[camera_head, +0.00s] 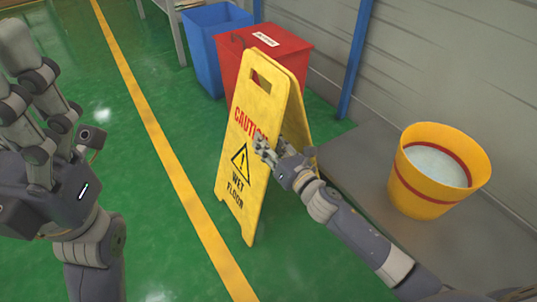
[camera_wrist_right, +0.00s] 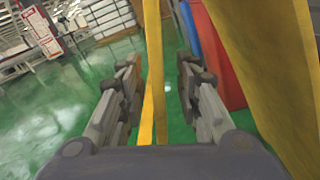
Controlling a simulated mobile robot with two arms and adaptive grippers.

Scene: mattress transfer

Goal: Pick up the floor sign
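The yellow floor sign (camera_head: 232,165) stands upright as an A-frame on the green floor, with a caution triangle and "WET FLOOR" on its front panel. My right gripper (camera_head: 263,148) is at the right edge of that front panel, about mid-height. In the right wrist view, the panel shows edge-on as a narrow yellow strip (camera_wrist_right: 154,50) between my two fingers. They are spread, with gaps on both sides of the strip. The other panel fills the right of that view. My left gripper (camera_head: 25,75) is raised and empty at the far left, away from the sign; its finger opening is unclear.
A red bin (camera_head: 285,55) stands close behind the sign, with a blue bin (camera_head: 205,45) beyond it. A yellow bucket (camera_head: 415,185) stands on the grey strip at right, by the wall.

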